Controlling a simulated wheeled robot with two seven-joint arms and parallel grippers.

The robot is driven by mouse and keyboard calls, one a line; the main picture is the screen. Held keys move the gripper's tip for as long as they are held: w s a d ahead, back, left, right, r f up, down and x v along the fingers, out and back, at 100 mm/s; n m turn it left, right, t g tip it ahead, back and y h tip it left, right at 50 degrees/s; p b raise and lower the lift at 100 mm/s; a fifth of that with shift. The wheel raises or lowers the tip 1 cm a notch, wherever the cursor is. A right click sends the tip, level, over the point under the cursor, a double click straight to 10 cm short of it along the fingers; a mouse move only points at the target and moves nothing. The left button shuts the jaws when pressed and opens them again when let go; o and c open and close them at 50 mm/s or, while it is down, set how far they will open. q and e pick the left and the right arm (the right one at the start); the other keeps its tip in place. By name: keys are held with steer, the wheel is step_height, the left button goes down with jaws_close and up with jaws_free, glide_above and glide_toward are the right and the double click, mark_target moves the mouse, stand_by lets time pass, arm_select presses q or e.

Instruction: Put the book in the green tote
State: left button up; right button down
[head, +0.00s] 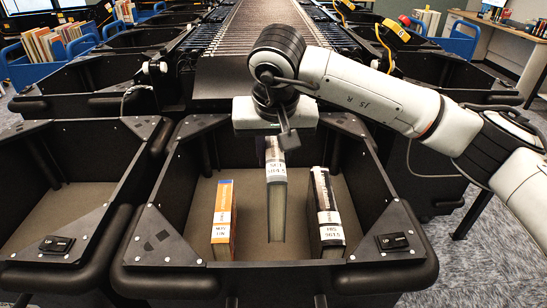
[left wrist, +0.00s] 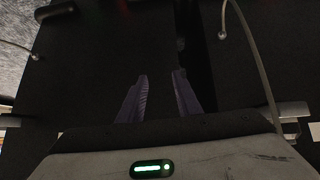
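A book with a white spine label (head: 276,172) stands upright in the middle of a black bin (head: 160,252) in the head view. My right gripper (head: 274,145) is above the bin, with its fingers at the top of this book. It appears shut on it, though the fingertips are partly hidden by the gripper body. The book's lower end looks slightly above the bin floor. My left gripper (left wrist: 159,95) is open and empty in the left wrist view, over a dark surface; it is not in the head view. No green tote is in view.
An orange book (head: 223,215) stands left of the held book and a black book (head: 325,210) stands right, in the same bin. Another black bin (head: 95,235) adjoins at left. A roller conveyor (head: 250,30) runs behind. Blue carts (head: 70,65) hold books at back left.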

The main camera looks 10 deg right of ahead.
mark_target(274, 138)
step_height(274, 138, up, 2)
steer(key=shift+r+p, duration=0.1)
steer(key=shift+p, duration=0.35)
steer(key=shift+r+p, duration=0.5)
steer(key=shift+r, duration=0.3)
steer(key=shift+r+p, duration=1.55)
steer(key=shift+r, duration=0.85)
